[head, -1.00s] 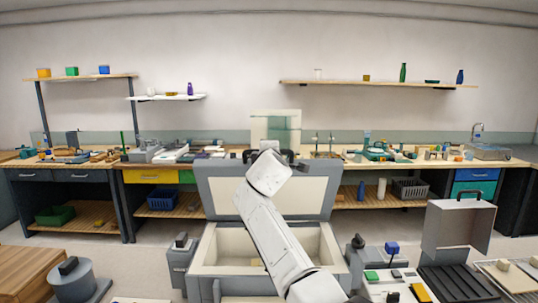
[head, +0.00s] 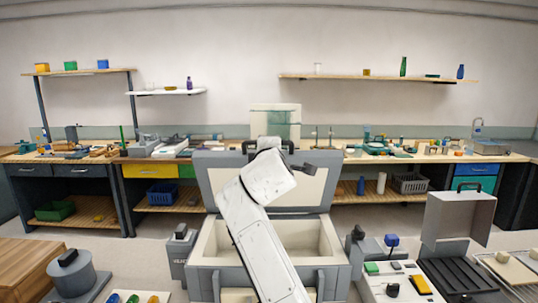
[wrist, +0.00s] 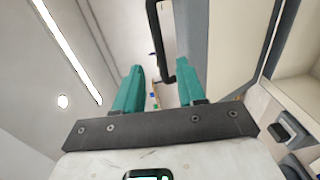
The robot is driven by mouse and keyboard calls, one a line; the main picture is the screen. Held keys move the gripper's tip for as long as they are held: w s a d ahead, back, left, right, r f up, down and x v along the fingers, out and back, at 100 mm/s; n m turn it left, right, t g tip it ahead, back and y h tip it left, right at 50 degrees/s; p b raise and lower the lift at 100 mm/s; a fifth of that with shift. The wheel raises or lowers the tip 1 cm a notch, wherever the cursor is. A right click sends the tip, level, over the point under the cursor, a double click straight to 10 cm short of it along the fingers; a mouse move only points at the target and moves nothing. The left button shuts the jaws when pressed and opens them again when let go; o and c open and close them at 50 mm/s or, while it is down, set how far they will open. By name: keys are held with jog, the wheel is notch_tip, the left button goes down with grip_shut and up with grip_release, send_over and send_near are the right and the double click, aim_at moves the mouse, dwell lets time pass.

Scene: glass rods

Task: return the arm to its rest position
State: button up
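My gripper shows in the wrist view (wrist: 160,88), with its two teal fingers spread apart and nothing between them. In the head view my arm rises in front of a grey and cream chest with its lid raised, and the fingers are hard to make out there. The chest's open lid (head: 315,185) stands behind my arm, and the chest's cream inside (head: 305,237) looks empty where it shows. A dark handle (wrist: 162,45) shows beyond the fingers in the wrist view.
A long workbench (head: 350,156) with many tools runs along the back wall. A grey case with a raised lid (head: 459,218) stands at the right. A wooden block (head: 25,268) and a grey round fixture (head: 75,275) are at the lower left.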

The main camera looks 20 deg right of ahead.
jog(key=shift+s+a, duration=0.2)
jog(key=shift+s, duration=0.3)
jog(key=s+d+f+m+g+y, duration=0.1)
jog(key=s+f+m+g, duration=0.15)
jog(key=s+f, duration=0.55)
jog(key=s+d+f+m+g+y, duration=0.1)
jog(key=s+d+f+m+g, duration=0.3)
jog(key=f, duration=0.9)
jog(key=s+a+f+m+y, duration=0.1)
jog(key=s+f+m, duration=0.1)
jog(key=s+f, duration=0.65)
jog(key=s+f+m+g, duration=0.2)
jog(key=s+f, duration=0.4)
jog(key=s, duration=0.5)
jog(key=s+d+f+m+g+y, duration=0.1)
jog(key=s+f+g, duration=0.3)
jog(key=s, duration=0.8)
jog(key=s+f+m+g+y, duration=0.1)
jog(key=s+f+m+g, duration=0.2)
jog(key=s+f, duration=0.6)
jog(key=s, duration=0.3)
jog(key=shift+s+d+m, duration=0.15)
jog(key=shift+d+m, duration=0.2)
jog(key=shift+d, duration=0.05)
